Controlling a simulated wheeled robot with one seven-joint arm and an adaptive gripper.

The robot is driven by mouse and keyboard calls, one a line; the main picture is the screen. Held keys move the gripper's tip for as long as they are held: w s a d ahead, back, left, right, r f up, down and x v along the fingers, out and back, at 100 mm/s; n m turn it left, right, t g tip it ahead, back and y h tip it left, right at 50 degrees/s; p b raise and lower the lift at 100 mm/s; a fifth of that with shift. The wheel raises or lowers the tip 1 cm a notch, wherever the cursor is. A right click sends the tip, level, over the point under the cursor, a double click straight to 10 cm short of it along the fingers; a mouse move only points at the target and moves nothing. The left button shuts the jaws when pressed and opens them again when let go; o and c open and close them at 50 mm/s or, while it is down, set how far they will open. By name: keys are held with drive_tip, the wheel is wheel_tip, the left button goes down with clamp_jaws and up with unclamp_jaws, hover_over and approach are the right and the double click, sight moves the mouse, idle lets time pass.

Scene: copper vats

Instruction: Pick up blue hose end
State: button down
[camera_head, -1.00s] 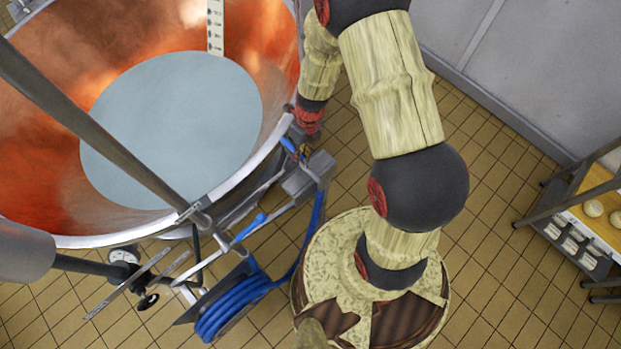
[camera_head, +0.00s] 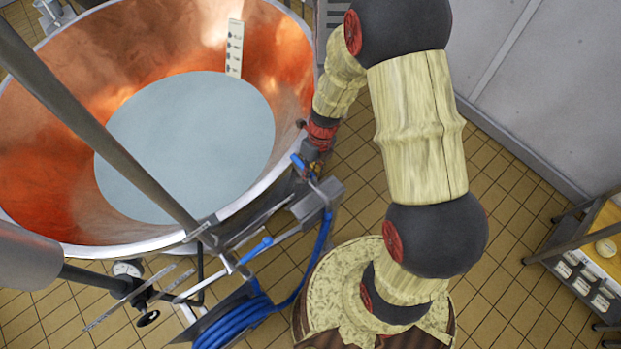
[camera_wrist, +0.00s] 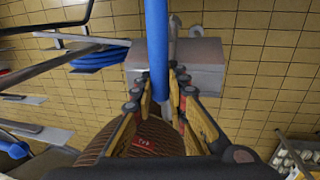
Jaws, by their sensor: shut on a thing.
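The blue hose end (camera_head: 297,160) shows in the head view just outside the right rim of the copper vat, beside a grey box. My gripper (camera_head: 314,170) is at the hose there, small and partly hidden by my wrist. In the wrist view the blue hose (camera_wrist: 156,45) runs from the top edge down between the fingers of my gripper (camera_wrist: 164,95). The fingers are shut on it. The hose's tip is hidden in the fingers.
The copper vat (camera_head: 292,70) with pale liquid fills the left. A grey box (camera_head: 318,198) with metal bars stands close beside my gripper. The coiled blue hose (camera_head: 240,322) hangs below. A shelf (camera_head: 600,240) is at the right; tiled floor lies between.

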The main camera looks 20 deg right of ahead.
wheel_tip(320, 180, up, 13)
idle(0.5)
drive_tip(key=shift+r, duration=0.1)
wheel_tip(320, 180, up, 20)
drive_tip(key=p, duration=0.9)
drive_tip(key=shift+p, duration=0.4)
idle(1.1)
